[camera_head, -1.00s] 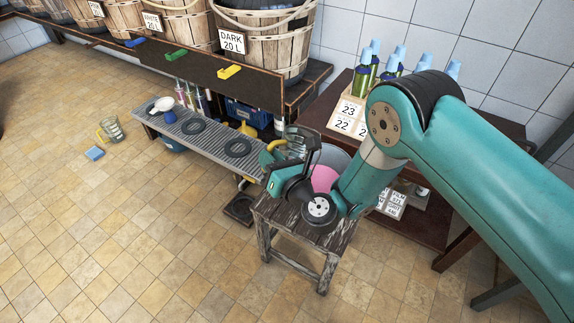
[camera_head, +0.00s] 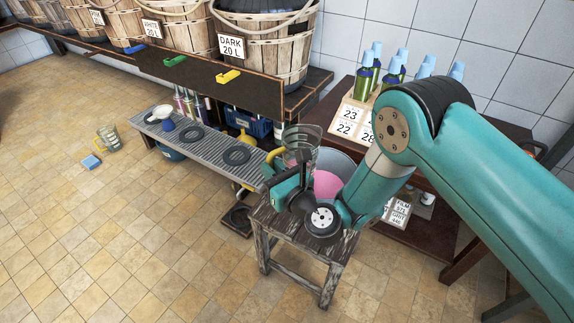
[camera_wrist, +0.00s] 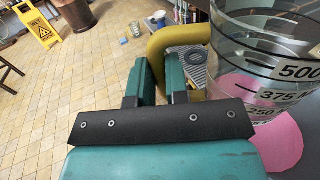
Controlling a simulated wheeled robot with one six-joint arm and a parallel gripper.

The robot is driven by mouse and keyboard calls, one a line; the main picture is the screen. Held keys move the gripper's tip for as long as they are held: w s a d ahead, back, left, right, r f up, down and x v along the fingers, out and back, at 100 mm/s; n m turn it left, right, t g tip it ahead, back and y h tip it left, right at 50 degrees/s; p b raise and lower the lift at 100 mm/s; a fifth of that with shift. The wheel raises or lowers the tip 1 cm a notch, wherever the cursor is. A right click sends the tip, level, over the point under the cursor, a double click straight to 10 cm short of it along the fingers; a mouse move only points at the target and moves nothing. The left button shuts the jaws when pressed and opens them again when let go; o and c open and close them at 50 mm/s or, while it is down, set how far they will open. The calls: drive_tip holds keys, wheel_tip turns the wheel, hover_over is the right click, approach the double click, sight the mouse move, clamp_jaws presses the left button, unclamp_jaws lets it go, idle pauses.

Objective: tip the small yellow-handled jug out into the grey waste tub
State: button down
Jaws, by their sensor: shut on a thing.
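My gripper (camera_head: 273,172) is shut on the yellow handle (camera_wrist: 180,38) of a clear jug (camera_head: 307,140). In the wrist view the jug (camera_wrist: 265,50) fills the right side, with dark graduation marks such as 500, 375 and 250. It looks close to upright in the head view. The grey waste tub (camera_head: 345,160) stands on the wooden stool behind my wrist, with pink contents (camera_head: 326,184). The jug is above the tub's left side. Pink shows through the jug's lower part (camera_wrist: 240,92); I cannot tell whether it lies in the jug or behind it.
The stool (camera_head: 283,224) is small. A grey slatted bench (camera_head: 215,147) with dark rings stands left of it, and a dark table (camera_head: 445,235) with bottles and number cards behind. Another yellow-handled jug (camera_head: 110,138) and a blue sponge (camera_head: 91,161) are on the floor. Open floor lies left.

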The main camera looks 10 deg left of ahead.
drive_tip(key=s+r+b, duration=0.1)
drive_tip(key=b, duration=0.2)
drive_tip(key=s+d+r+b, duration=0.1)
drive_tip(key=s+b, duration=0.1)
drive_tip(key=b, duration=0.1)
drive_tip(key=s+r+b, duration=0.1)
drive_tip(key=b, duration=0.2)
drive_tip(key=shift+s+d, duration=0.2)
drive_tip(key=shift+s, duration=0.2)
drive_tip(key=shift+r, duration=0.15)
wheel_tip(320, 180, up, 26)
drive_tip(key=p, duration=2.6)
